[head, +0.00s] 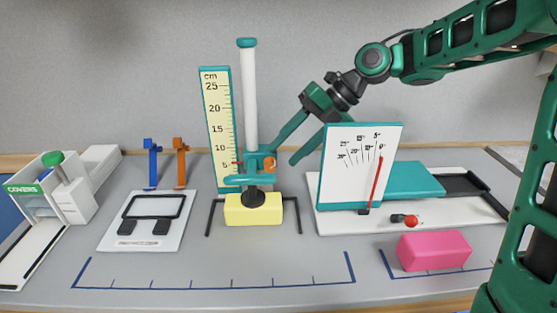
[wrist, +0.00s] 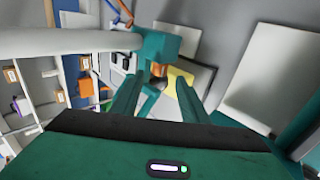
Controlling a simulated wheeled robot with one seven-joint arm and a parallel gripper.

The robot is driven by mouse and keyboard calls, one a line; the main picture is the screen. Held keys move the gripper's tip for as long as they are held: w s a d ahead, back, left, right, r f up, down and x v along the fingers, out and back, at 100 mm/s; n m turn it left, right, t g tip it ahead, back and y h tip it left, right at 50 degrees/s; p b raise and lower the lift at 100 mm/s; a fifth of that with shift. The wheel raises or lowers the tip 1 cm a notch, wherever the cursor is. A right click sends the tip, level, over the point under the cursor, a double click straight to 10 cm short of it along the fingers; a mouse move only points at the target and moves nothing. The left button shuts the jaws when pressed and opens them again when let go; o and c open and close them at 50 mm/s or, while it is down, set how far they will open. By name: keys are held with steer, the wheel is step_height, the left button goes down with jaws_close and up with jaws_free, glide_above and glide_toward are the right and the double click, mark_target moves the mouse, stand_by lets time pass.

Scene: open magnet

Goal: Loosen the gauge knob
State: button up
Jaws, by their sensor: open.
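The height gauge has a white upright post (head: 249,95), a cream cm scale (head: 217,120) and a teal slider (head: 250,162). The small orange gauge knob (head: 270,164) is on the slider's right side. My gripper (head: 283,157) is open and empty, reaching down from the upper right, its fingertips close to the knob. In the wrist view the orange knob (wrist: 158,70) shows beyond and between the fingertips (wrist: 160,80), below the teal slider (wrist: 158,46). I cannot tell whether a finger touches it. A teal arm with a black tip comes down over the yellow block (head: 254,210).
A white dial panel (head: 341,150) with a red needle stands close right of the gauge. A pink block (head: 434,250) lies at front right. Blue (head: 151,165) and orange (head: 180,163) upright pieces stand left, behind a white plate (head: 117,235). The front strip of table is clear.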

mark_target(274, 163)
steer(key=shift+x, duration=2.2)
jaws_close()
